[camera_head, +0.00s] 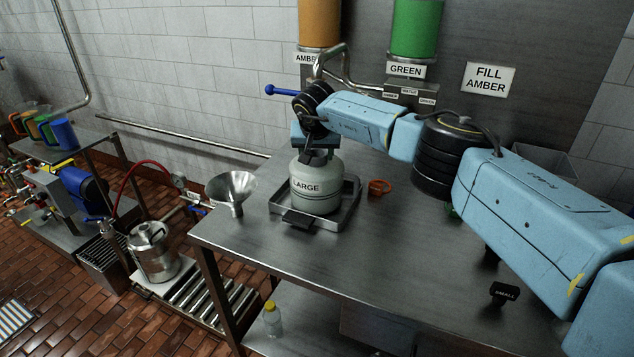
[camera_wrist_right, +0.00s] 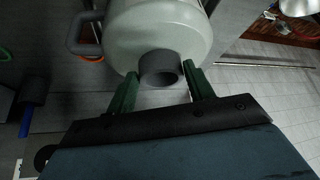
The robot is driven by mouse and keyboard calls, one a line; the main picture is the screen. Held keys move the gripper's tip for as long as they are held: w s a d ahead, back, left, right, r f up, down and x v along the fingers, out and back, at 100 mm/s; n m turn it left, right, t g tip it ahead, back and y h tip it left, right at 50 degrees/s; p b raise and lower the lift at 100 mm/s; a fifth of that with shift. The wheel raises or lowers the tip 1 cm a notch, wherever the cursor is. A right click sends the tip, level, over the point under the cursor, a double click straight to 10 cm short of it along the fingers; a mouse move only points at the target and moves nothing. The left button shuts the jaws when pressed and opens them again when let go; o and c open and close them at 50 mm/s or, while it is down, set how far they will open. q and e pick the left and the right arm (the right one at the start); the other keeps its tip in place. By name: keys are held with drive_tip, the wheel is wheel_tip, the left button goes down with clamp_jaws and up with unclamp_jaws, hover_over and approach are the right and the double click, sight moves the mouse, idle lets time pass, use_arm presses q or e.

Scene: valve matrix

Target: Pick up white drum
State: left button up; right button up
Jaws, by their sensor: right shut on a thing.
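The white drum (camera_head: 316,185), labelled LARGE, stands upright in a metal tray (camera_head: 341,219) on the steel table. My right gripper (camera_head: 317,156) reaches down to its top. In the right wrist view, the gripper's green fingers (camera_wrist_right: 163,88) are on either side of the dark grey neck of the drum (camera_wrist_right: 150,32), shut on it. A grey handle on the drum (camera_wrist_right: 84,32) sticks out at the left there. I cannot tell whether the drum is lifted clear of the tray. My left gripper is not in view.
A metal funnel (camera_head: 232,188) is at the table's left corner. An orange ring-like thing (camera_head: 379,187) lies right of the tray. A "SMALL" label (camera_head: 505,293) is at the right. Amber (camera_head: 319,22) and green (camera_head: 417,28) tanks hang behind. The table's front middle is clear.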

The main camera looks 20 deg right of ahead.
clamp_jaws()
drive_tip(key=shift+w+r, duration=0.2)
drive_tip(key=shift+r, duration=0.05)
